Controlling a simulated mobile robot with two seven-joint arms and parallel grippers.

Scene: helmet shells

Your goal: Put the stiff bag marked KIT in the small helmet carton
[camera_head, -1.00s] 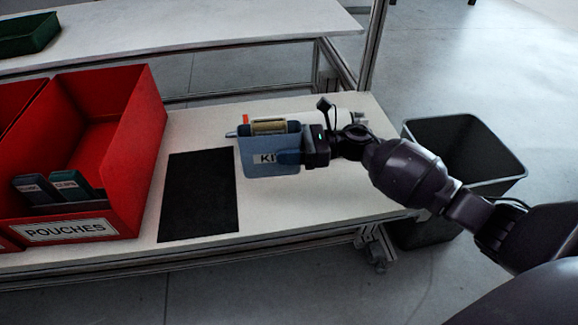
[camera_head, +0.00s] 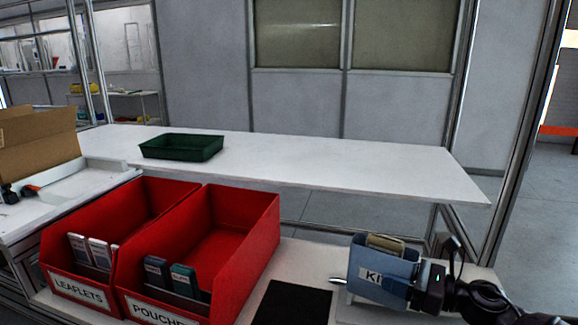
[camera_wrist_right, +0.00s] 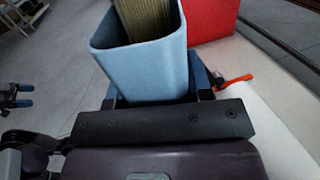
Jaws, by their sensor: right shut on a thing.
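The stiff blue bag (camera_head: 372,284) with a white label reading "KI" is at the lower right of the head view. Something tan and ribbed shows in its open top. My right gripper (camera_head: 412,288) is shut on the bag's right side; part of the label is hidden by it. In the right wrist view the bag (camera_wrist_right: 150,75) is upright between the fingers of the gripper (camera_wrist_right: 160,98). A cardboard carton (camera_head: 38,145) stands at the far left on a white bench; whether it is the small helmet carton I cannot tell.
Red bins labelled LEAFLETS (camera_head: 75,286) and POUCHES (camera_head: 160,308) stand left of the bag. A black mat (camera_head: 293,303) lies between. A green tray (camera_head: 182,147) sits on the mostly clear white rear shelf (camera_head: 310,168). An orange-red item (camera_wrist_right: 232,81) lies near the gripper.

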